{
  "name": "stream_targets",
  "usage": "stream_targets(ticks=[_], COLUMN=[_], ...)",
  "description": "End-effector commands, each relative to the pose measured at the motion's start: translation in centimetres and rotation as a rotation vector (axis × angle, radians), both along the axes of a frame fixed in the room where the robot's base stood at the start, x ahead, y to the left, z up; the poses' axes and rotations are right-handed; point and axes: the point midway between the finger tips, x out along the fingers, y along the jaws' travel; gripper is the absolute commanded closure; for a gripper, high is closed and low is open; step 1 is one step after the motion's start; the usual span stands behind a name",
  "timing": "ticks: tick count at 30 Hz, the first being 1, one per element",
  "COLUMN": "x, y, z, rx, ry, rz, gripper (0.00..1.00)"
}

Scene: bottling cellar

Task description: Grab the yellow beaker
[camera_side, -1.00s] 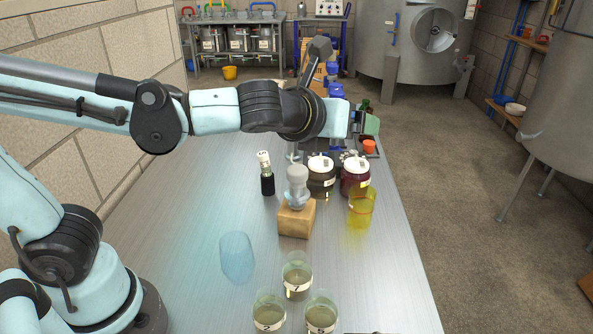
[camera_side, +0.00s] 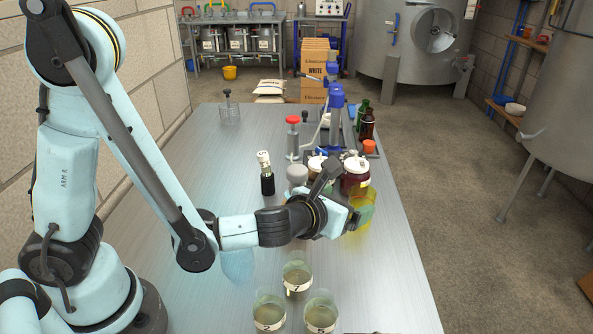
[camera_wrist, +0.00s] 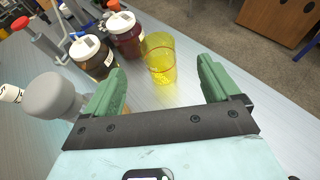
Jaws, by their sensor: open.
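The yellow beaker (camera_side: 366,214) is a clear yellow cup standing upright on the steel table, near its right side. My gripper (camera_side: 362,208) is in front of it in the side view and hides part of it. In the wrist view my gripper (camera_wrist: 158,88) is open, with one green finger on each side of the picture. There the yellow beaker (camera_wrist: 159,60) shows in the gap, a little beyond the fingertips and closer to the left finger. Nothing is held. I cannot tell whether a finger touches the beaker.
Two lidded jars, one red (camera_wrist: 126,36) and one dark (camera_wrist: 93,58), stand close left of the beaker. A grey-topped stopper (camera_wrist: 52,96) is beside my left finger. Several numbered beakers, one at the front (camera_side: 296,276), stand nearer the camera. The table (camera_side: 393,262) is clear right of the beaker.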

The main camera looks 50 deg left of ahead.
Motion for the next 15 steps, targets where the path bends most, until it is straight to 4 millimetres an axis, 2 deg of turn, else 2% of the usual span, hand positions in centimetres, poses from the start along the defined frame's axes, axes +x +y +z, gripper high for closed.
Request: stream_targets(ticks=[9,15], x=[4.0,5.9], y=[0.6,0.9], z=[-1.7,-2.5], rx=[0.0,0.0], ry=[0.0,0.0], rz=[0.003,0.001], gripper=[0.11,0.11])
